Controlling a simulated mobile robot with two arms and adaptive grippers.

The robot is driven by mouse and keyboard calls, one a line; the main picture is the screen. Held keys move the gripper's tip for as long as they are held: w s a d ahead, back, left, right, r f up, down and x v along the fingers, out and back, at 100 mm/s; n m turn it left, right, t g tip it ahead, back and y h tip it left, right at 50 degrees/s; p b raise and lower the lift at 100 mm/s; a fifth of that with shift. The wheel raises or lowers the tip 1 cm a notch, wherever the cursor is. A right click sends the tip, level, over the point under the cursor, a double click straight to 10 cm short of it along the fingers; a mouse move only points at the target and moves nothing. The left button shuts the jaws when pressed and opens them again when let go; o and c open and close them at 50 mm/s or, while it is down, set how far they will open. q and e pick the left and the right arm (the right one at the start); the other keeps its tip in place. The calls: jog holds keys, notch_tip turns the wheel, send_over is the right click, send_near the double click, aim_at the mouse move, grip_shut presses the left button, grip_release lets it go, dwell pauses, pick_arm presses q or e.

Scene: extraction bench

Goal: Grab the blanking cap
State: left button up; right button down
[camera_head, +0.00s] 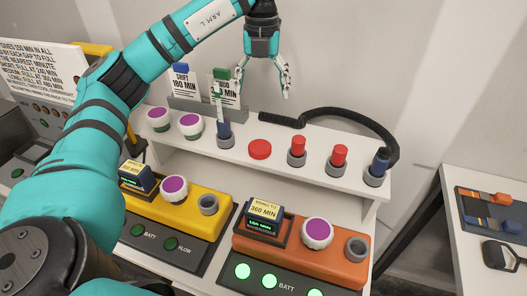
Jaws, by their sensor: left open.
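No part is labelled as the blanking cap. A flat round red cap (260,149) lies on the white shelf, in the middle of its row. Two taller red plugs, one (298,146) nearer and one (339,154) further right, stand upright in grey rings to its right. My left gripper (266,78) hangs above and behind the shelf, higher in the picture than the red cap. Its fingers are spread and hold nothing. It is apart from all the red parts. My right gripper is not in view.
A black hose (335,113) curves behind the row to a blue connector (380,161). Yellow (203,224) and orange (283,250) units stand below. A side table (455,190) is at right.

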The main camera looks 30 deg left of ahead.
pick_arm(q)
jog(key=p, duration=0.2)
send_over(260, 144)
jog(key=f, duration=1.1)
jog(key=shift+w+d+f, duration=0.1)
jog(key=shift+w+f, duration=0.1)
jog(key=shift+w, duration=0.15)
jog(key=f, duration=0.1)
jog(key=f+p, duration=0.1)
jog(key=f, duration=0.1)
jog(key=f+p, duration=0.1)
jog(key=shift+s+f, duration=0.4)
jog(key=shift+f, duration=0.3)
jog(key=c, duration=1.3)
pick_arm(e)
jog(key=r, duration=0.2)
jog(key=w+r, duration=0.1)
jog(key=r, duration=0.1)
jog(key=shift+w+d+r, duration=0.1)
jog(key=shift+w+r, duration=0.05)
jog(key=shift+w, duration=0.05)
